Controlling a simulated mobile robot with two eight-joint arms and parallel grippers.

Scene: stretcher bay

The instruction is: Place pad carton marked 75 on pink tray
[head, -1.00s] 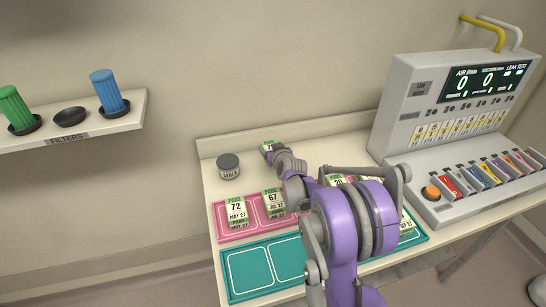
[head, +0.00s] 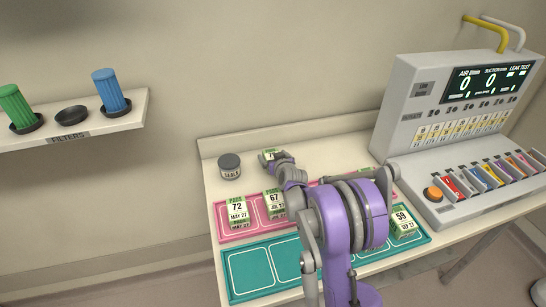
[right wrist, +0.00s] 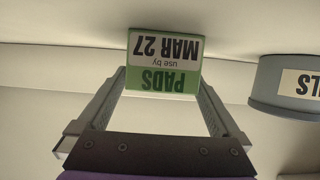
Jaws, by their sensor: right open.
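A green-and-white pad carton (head: 268,156) stands at the back of the table; a digit 7 shows, but its full number is hidden. In the right wrist view the carton (right wrist: 163,62) appears upside down, reading "PADS use by MAR 27". My right gripper (head: 279,161) is open, and its fingertips in the right wrist view (right wrist: 163,82) are close to the carton's left and right sides; I cannot tell whether they touch. The pink tray (head: 240,231) holds cartons 72 (head: 237,209) and 67 (head: 274,203); my right arm hides part of it. My left gripper is out of view.
A teal tray (head: 252,272) lies in front, with carton 59 (head: 402,222) at its right. A dark-lidded jar (head: 229,167) stands left of the back carton. A grey test machine (head: 440,105) stands right. A filter shelf (head: 120,122) is at left.

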